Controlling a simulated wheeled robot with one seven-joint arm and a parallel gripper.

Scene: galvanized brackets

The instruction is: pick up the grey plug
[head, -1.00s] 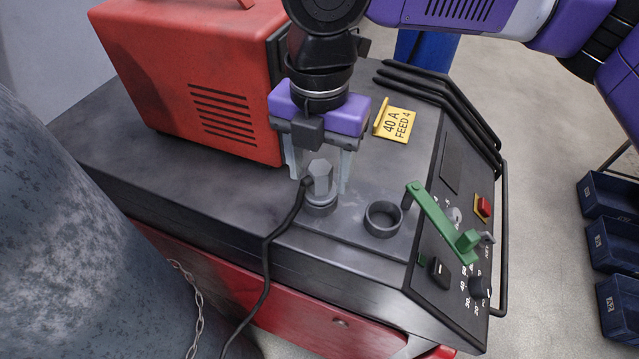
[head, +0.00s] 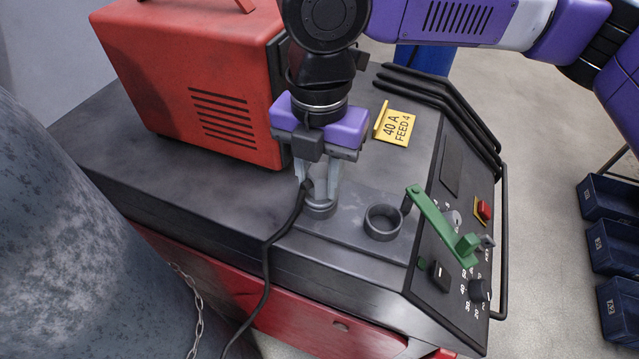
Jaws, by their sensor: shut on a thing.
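The grey plug (head: 321,189) stands upright in a round socket (head: 320,209) on top of the dark machine (head: 358,258). A black cable (head: 268,260) runs from the plug's left side down over the machine's front edge. My gripper (head: 319,190) comes from above and is shut on the plug, one pale finger on each side. The gripper's body hides the plug's top. An empty round socket (head: 383,222) is just right of the plug.
A red box with vents (head: 190,85) stands close behind and left. A green lever (head: 440,225) is on the right panel. A grey drum (head: 60,240) is at left.

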